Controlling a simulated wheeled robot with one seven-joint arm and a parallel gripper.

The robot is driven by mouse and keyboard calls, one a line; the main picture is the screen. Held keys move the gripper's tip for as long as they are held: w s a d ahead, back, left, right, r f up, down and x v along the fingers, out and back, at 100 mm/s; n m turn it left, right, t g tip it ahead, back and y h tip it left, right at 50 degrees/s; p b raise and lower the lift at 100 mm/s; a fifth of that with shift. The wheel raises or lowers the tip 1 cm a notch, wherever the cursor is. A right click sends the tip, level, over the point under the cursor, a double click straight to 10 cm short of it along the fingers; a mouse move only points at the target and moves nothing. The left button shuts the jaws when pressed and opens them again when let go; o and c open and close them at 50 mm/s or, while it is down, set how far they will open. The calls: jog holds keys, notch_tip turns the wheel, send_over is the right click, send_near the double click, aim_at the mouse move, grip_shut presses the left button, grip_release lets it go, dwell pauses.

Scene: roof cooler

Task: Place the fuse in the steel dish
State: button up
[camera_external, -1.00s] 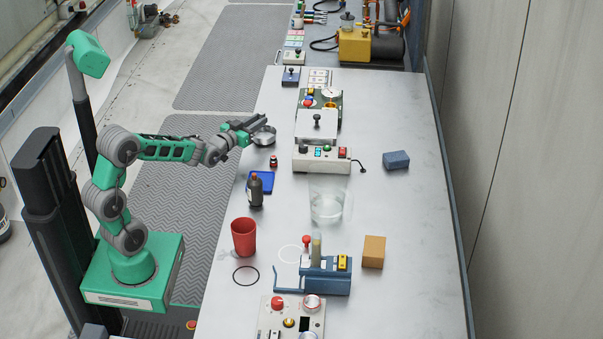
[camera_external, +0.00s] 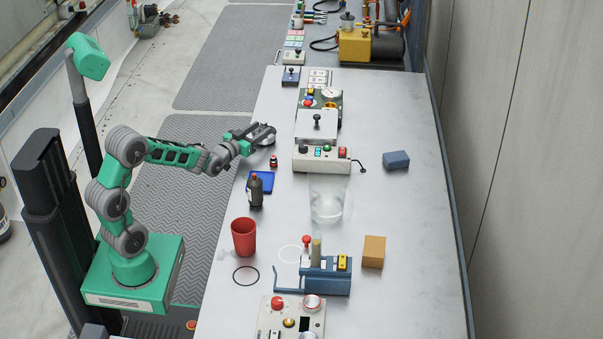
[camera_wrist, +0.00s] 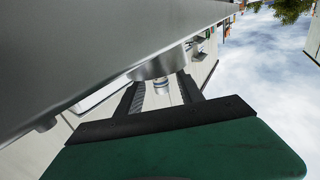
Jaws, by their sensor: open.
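The steel dish (camera_external: 269,142) is at the table's left edge and is partly covered by my gripper (camera_external: 268,131) in the external view. In the wrist view the dish (camera_wrist: 158,67) shows as a grey round shape just beyond my open fingers (camera_wrist: 163,92). A small silver banded cylinder (camera_wrist: 162,84), possibly the fuse, shows between the fingers, against the dish. I cannot tell if it stands in the dish or touches a finger. It cannot be made out in the external view.
A small red-and-dark cylinder (camera_external: 273,161) stands just in front of the dish. A white control box (camera_external: 321,160) stands to the right. The table's right side is largely clear.

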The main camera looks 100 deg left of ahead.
jog(key=shift+r+p, duration=0.3)
jog(key=shift+p, duration=0.1)
jog(key=v, duration=1.2)
